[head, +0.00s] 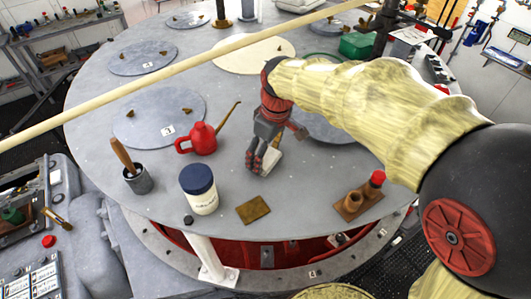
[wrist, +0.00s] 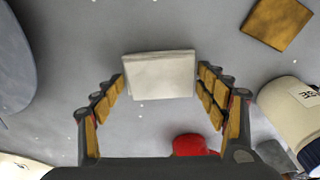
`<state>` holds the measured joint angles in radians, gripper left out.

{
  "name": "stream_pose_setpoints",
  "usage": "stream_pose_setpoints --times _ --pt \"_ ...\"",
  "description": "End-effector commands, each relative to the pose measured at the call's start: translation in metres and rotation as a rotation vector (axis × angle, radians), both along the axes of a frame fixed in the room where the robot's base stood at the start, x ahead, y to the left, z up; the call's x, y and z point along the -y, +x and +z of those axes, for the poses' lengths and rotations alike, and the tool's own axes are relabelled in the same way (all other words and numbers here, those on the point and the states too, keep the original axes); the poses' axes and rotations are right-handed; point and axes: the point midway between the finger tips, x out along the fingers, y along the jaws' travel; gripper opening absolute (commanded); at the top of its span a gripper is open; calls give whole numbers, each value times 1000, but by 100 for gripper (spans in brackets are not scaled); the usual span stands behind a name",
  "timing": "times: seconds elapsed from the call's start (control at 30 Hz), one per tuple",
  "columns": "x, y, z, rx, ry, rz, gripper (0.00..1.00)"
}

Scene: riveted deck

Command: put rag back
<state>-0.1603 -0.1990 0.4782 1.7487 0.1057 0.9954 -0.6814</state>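A pale, off-white folded block, which looks like the rag (wrist: 158,75), lies on the grey round deck, with its far end just beyond my fingertips. In the head view the rag (head: 273,159) shows beside my fingers, partly hidden by them. My gripper (head: 258,163) points down at the deck, right of the red oil can. In the wrist view my gripper (wrist: 162,85) has its fingers spread on either side of the rag, with narrow gaps seen at both sides. A flat brown square (head: 252,209) lies nearer the front edge.
A white jar with a blue lid (head: 199,190), a red oil can (head: 199,139) and a grey pot with a wooden handle (head: 137,178) stand to the left. A brown holder with a red-topped piece (head: 352,204) stands at the right. A pale pole (head: 190,70) crosses the head view.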

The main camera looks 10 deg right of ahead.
Motion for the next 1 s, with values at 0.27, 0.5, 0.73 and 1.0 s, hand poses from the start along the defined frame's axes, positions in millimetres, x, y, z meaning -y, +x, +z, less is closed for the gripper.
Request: stream_pose_setpoints --times 0.27,0.5,0.73,1.0 --pt "0 0 0 0 0 0 86" --pt "0 0 1 0 0 0 86" --pt "2 -1 25 5 1 0 86" --pt "8 -7 80 4 0 0 86"
